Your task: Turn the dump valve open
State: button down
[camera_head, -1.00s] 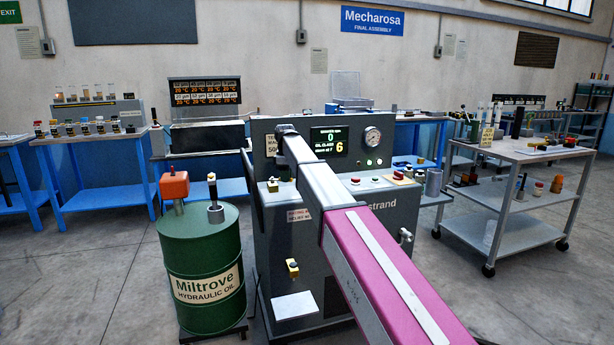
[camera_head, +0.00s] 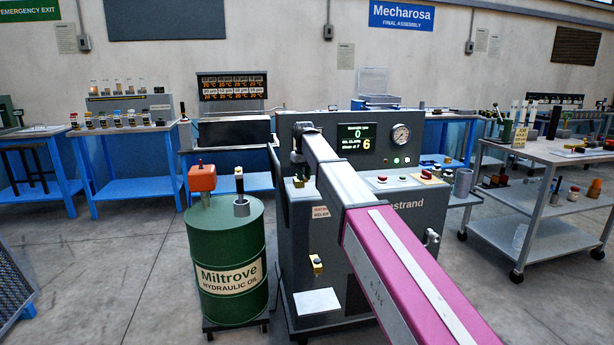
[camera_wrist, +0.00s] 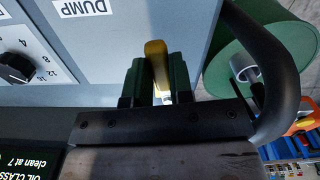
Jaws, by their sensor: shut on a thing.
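The dump valve's yellow lever (camera_wrist: 155,56) stands between the two dark green fingers of my gripper (camera_wrist: 157,80) in the wrist view. My gripper is shut on this lever. A white DUMP label (camera_wrist: 84,7) is on the grey panel beside it. In the head view, my arm reaches to the left end of the grey test stand (camera_head: 405,225). A small yellow part (camera_head: 299,182) shows there below my wrist. The valve body under the lever is mostly hidden by my fingers and wrist.
The green oil drum (camera_head: 226,265) stands close to the left of the stand. A display (camera_head: 356,138) on the stand reads 0 and 6. A grey trolley (camera_head: 545,155) stands to the right.

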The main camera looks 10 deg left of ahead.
jog(key=shift+s+a+m, duration=0.2)
jog(key=shift+a+m, duration=0.3)
jog(key=shift+m, duration=0.4)
jog(key=c, duration=1)
grip_release()
jog(key=shift+r, duration=0.1)
notch_tip(320, 180, up, 11)
jog(key=shift+f, duration=0.2)
